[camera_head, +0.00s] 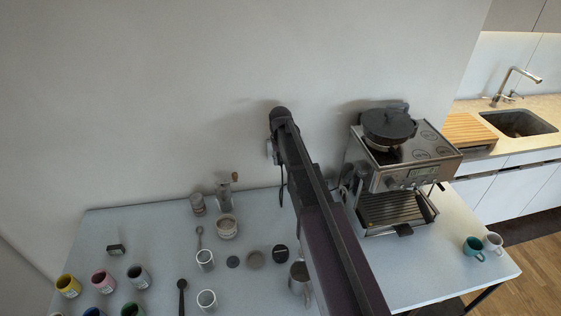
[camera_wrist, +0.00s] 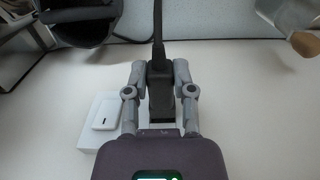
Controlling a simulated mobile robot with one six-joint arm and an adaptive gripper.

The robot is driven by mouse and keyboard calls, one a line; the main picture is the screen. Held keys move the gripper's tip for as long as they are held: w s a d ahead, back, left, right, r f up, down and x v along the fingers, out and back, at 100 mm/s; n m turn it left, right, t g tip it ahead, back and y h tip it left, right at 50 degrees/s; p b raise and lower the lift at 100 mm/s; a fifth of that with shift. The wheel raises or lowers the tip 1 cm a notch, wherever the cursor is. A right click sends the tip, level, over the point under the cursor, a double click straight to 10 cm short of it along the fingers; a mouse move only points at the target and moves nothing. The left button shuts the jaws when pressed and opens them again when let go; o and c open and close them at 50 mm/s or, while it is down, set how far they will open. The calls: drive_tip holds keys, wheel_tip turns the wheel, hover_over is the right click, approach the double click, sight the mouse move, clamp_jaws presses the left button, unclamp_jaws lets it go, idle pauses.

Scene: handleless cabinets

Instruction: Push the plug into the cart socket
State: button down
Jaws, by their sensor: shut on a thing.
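My gripper (camera_wrist: 158,80) is shut on the black plug (camera_wrist: 158,72) in the wrist view, with a finger on each side of it. Its dark cord (camera_wrist: 157,22) runs toward the top of that view. A white box with a rounded face plate (camera_wrist: 103,112) is just left of the fingers. A small pale fitting (camera_head: 269,152) shows on the wall beside the arm's end in the head view. The plug's pins are hidden, and I cannot tell whether they touch a socket. I cannot make out the cart socket's openings.
A grinder (camera_head: 225,190), cups and several paint-like pots (camera_head: 103,281) stand left on the pale table (camera_head: 150,228). The wall (camera_head: 170,100) is bare above.

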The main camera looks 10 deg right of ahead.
drive_tip(key=shift+w, duration=1.2)
drive_tip(key=shift+c, duration=1.9)
unclamp_jaws()
drive_tip(key=s, duration=0.9)
drive_tip(key=s+f+b, duration=0.5)
drive_tip(key=s, duration=0.5)
drive_tip(key=s+f+b, duration=0.4)
drive_tip(key=s, duration=0.7)
drive_tip(key=shift+d+f+b, duration=0.25)
drive_tip(key=shift+f+b, duration=0.1)
